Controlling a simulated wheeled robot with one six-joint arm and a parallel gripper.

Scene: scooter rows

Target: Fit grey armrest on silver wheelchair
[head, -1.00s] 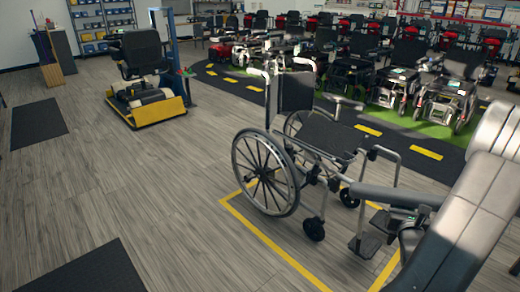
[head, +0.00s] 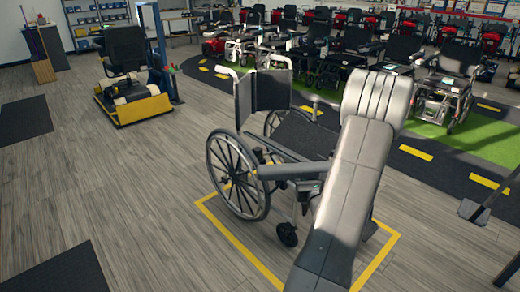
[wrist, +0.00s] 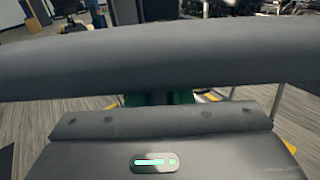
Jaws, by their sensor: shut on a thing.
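The silver wheelchair (head: 237,175) stands upright on the floor, with a black backrest, dark seat and large spoked wheels. My gripper (head: 310,190) is at its near side, partly hidden by my arm. It is shut on the grey armrest (head: 290,171), a padded bar held roughly level. In the head view the bar's left end overlaps the near wheel's upper right edge; I cannot tell whether it touches the chair. In the wrist view the armrest (wrist: 160,57) spans the full width, and green parts of my gripper (wrist: 160,98) show just below it. The armrest's right end is hidden.
A yellow floor outline (head: 240,244) surrounds the wheelchair. A mobility scooter on a yellow base (head: 133,108) stands at the back left. Rows of powered chairs (head: 443,92) stand on the green strip behind. The floor at left is open, with dark mats (head: 60,272).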

